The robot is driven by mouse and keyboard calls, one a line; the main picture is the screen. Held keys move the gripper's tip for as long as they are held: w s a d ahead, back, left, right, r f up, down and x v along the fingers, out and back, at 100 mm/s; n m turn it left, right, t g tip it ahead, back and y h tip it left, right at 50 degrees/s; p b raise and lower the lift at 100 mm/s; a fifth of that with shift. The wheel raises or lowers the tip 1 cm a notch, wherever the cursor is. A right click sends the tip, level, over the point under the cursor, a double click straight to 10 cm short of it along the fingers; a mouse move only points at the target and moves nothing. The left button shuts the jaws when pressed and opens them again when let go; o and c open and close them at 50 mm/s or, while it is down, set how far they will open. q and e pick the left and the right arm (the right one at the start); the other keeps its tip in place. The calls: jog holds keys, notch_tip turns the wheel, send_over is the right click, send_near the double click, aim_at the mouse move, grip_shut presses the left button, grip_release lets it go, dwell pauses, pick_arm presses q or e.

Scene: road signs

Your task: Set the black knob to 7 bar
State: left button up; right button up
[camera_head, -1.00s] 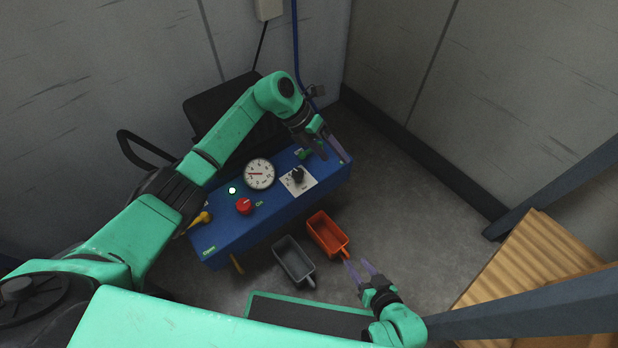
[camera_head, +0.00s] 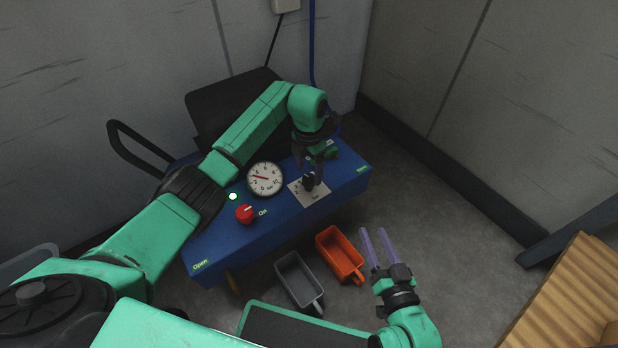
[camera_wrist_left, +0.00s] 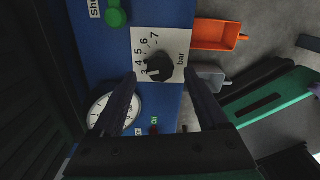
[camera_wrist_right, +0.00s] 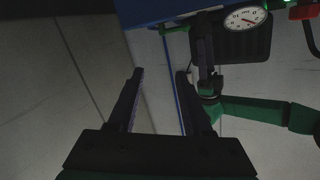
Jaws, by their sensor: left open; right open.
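The black knob (camera_wrist_left: 158,67) sits on a white plate marked 4 to 7 and "bar" in the left wrist view. A pale mark on the knob seems to face the low end of the scale; I cannot read it exactly. The knob plate also shows in the head view (camera_head: 310,194). My left gripper (camera_head: 314,180) is open above the knob, its fingers on either side; contact is not clear. A round gauge (camera_head: 265,179) with a red needle stands left of the knob. My right gripper (camera_head: 377,250) is open and empty, right of the orange bin.
The blue panel (camera_head: 225,245) carries a red knob (camera_head: 244,214), a lit lamp (camera_head: 233,196) and a green valve (camera_head: 332,152). A grey bin (camera_head: 298,283) and orange bin (camera_head: 340,255) lie in front. A wooden pallet (camera_head: 570,300) is at right.

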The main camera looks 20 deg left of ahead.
aim_at(308, 180)
pick_arm(q)
notch_tip(308, 180, down, 3)
jog(key=shift+r+b, duration=0.2)
jog(key=shift+b, duration=0.3)
grip_shut()
pick_arm(e)
jog(key=w+r+t, duration=0.3)
jog(key=w+r, duration=0.2)
jog(key=r, duration=0.6)
jog(key=shift+w+d+r+t+y, duration=0.15)
jog(key=shift+w+d+t+y, duration=0.1)
jog(key=shift+d+t+y, duration=0.15)
